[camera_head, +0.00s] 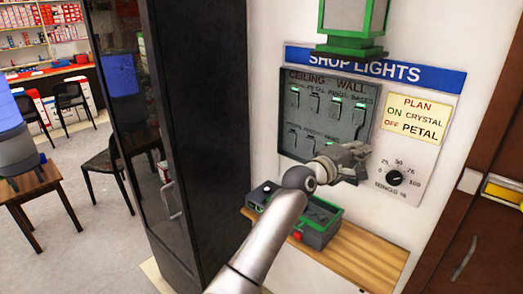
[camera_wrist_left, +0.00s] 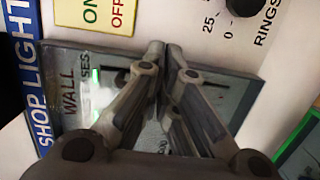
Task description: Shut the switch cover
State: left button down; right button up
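The switch panel (camera_head: 323,115), with a dark grey frame and rows of switches, is on the white wall under a blue "SHOP LIGHTS" sign. A glassy switch cover appears to lie over it; its clear edge shows in the left wrist view (camera_wrist_left: 246,95). I cannot tell whether the cover is fully closed. My left gripper (camera_head: 362,150) is at the panel's lower right corner. In the left wrist view my left gripper (camera_wrist_left: 165,46) has its fingertips close together at the panel's edge, with nothing visible between them. Contact with the cover is unclear. My right gripper is out of view.
A round dial (camera_head: 394,178) and a yellow plan card (camera_head: 411,117) are right of the panel. A wooden shelf (camera_head: 365,253) below bears a green-rimmed dark box (camera_head: 318,236). A tall black cabinet (camera_head: 205,120) stands left, a brown door (camera_head: 490,230) right.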

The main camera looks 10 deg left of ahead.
pick_arm(q)
jog(key=shift+w+a+r, duration=0.1)
jog(key=shift+a, duration=0.3)
